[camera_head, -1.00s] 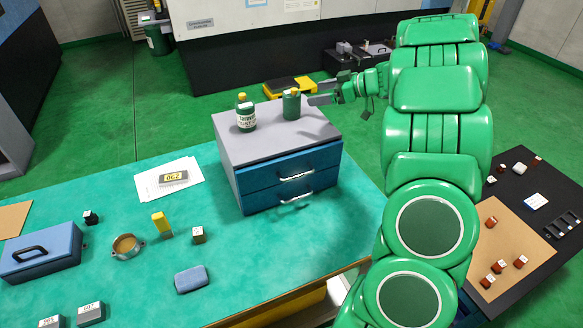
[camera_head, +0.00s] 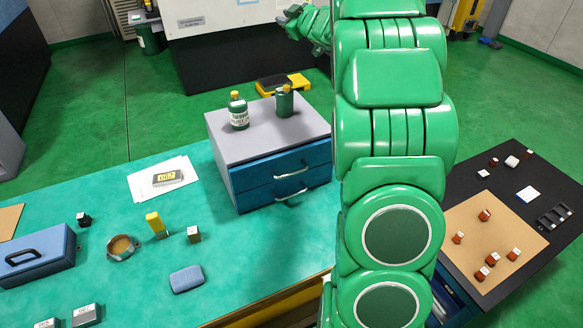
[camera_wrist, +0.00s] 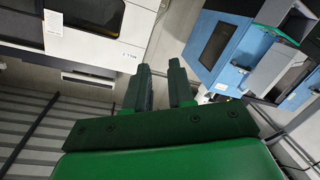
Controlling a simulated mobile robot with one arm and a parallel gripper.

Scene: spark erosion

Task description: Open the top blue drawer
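The grey cabinet (camera_head: 265,136) stands on the teal table with two blue drawers in its front. The top blue drawer (camera_head: 262,170) has a silver bar handle (camera_head: 291,171). It looks shut or nearly so; I cannot tell whether a small gap shows. The lower blue drawer (camera_head: 258,197) sits beneath it and looks shut. My gripper (camera_head: 288,14) is raised beyond the cabinet near the top of the head view, away from the handle. In the wrist view its two dark fingers (camera_wrist: 161,72) stand apart with nothing between them. The wrist view shows no drawer.
A labelled green bottle (camera_head: 239,113) and a green jar (camera_head: 284,103) stand on the cabinet. A blue box (camera_head: 35,255), a blue-grey block (camera_head: 188,279) and a yellow-topped item (camera_head: 156,224) lie on the table. Bare tabletop lies before the drawers. A dark table (camera_head: 490,190) is at right.

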